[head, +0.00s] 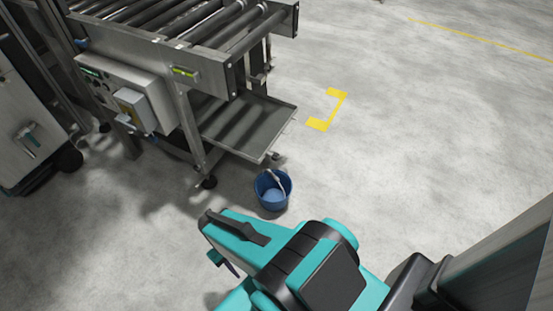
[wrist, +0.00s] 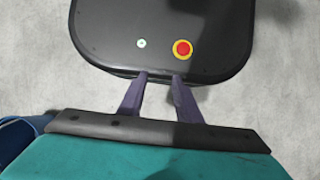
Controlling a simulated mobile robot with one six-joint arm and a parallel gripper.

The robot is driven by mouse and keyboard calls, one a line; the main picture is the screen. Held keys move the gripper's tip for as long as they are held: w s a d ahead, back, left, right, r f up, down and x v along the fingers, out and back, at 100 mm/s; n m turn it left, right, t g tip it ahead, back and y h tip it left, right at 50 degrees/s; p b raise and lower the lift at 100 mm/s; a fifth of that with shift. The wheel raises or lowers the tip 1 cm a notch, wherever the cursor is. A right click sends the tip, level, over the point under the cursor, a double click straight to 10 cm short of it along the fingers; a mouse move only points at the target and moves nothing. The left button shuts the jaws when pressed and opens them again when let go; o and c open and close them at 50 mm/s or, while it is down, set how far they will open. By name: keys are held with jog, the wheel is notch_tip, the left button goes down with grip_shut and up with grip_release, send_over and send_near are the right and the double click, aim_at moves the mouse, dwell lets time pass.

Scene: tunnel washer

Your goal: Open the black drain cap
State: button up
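I cannot make out the black drain cap for certain in either view. A small dark piece (head: 275,156) shows at the near corner of the metal drip tray (head: 245,125) under the roller conveyor, too small to identify. My gripper (wrist: 160,76) is open in the wrist view, its two purple fingers apart with nothing between them. In the head view my gripper (head: 230,268) is mostly hidden by my teal arm. It is low in the picture, nearer than the tray and apart from it.
A blue bucket (head: 266,196) with a handle stands on the floor just in front of the tray corner. The conveyor's leg (head: 190,135) and control box (head: 128,95) are to the left. A yellow floor mark (head: 318,124) lies to the right, where the floor is clear.

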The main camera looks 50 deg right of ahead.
jog(key=o, duration=0.5)
jog(key=shift+a, duration=0.15)
jog(key=w+d+f+m+t+y+b, duration=0.2)
jog(key=w+f+m+y+b, duration=0.15)
jog(key=w+m+b, duration=0.2)
jog(key=w+d+f+m+t+y+b, duration=0.1)
jog(key=w+d+f+m+y+b, duration=0.1)
jog(key=w+d+m+y+b, duration=0.3)
jog(key=w+d+m+t+y+b, duration=0.2)
jog(key=w+d+m+t+b, duration=0.45)
jog(key=d+m, duration=0.35)
jog(key=w+d+r+m+t+h+b, duration=0.2)
jog(key=d+m+t+b, duration=0.45)
jog(key=d, duration=0.85)
jog(key=s+d+r+m+t+h+b, duration=0.2)
jog(key=s+d+m+t, duration=0.1)
jog(key=d, duration=0.6)
jog(key=s+d+r+m+t+h+b, duration=0.2)
jog(key=s+d+m+t, duration=0.1)
jog(key=d, duration=0.6)
jog(key=s+m, duration=0.1)
jog(key=m, duration=0.1)
jog(key=shift+s+d+r+m+t, duration=0.3)
jog(key=shift+r+t, duration=0.05)
jog(key=shift+t, duration=0.05)
